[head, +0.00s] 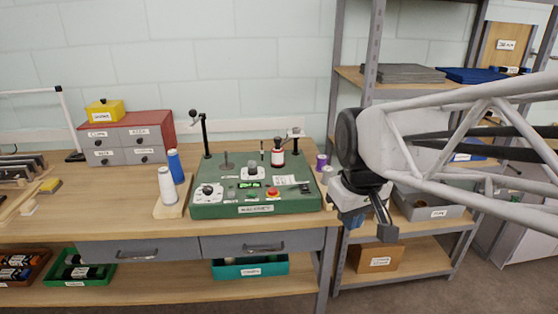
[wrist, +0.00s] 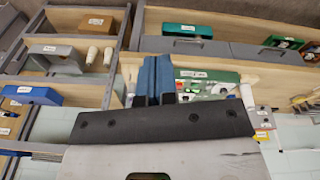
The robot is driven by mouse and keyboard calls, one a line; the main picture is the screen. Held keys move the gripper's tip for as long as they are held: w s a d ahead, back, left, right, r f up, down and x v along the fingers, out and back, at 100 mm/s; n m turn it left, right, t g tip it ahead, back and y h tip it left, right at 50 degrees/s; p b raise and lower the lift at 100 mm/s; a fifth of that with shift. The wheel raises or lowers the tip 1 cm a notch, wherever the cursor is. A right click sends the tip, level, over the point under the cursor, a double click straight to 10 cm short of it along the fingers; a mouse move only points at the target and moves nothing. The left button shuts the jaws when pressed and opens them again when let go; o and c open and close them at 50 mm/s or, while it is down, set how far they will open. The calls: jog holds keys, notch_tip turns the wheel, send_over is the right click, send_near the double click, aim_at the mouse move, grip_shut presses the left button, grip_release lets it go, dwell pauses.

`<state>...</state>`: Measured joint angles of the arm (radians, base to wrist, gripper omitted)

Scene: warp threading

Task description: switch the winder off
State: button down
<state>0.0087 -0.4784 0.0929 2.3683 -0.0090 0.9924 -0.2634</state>
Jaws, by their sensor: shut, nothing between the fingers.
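The winder (head: 256,195) is a green console on the wooden bench in the head view. Its sloped front carries a lit green display (head: 249,184), a red knob or button (head: 272,192) and a dial (head: 207,192); switch positions are too small to read.
A drawer cabinet (head: 126,138) is at the back left. A metal shelf rack (head: 371,60) stands behind my arm.

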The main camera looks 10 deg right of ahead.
jog(key=w+r+n+g, duration=0.1)
jog(key=w+r+n, duration=0.15)
jog(key=w, duration=0.85)
jog(key=n+g, duration=0.3)
jog(key=n, duration=1)
send_over(306, 188)
jog(key=w, duration=0.2)
notch_tip(306, 188, down, 9)
jog(key=shift+w+m, duration=0.2)
jog(key=shift+m, duration=0.05)
jog(key=shift+f, duration=0.1)
jog(key=f, duration=0.4)
jog(key=s+f, duration=0.1)
jog(key=f, duration=0.4)
jog(key=s+f, duration=0.1)
jog(key=f, duration=0.3)
jog(key=shift+f, duration=0.3)
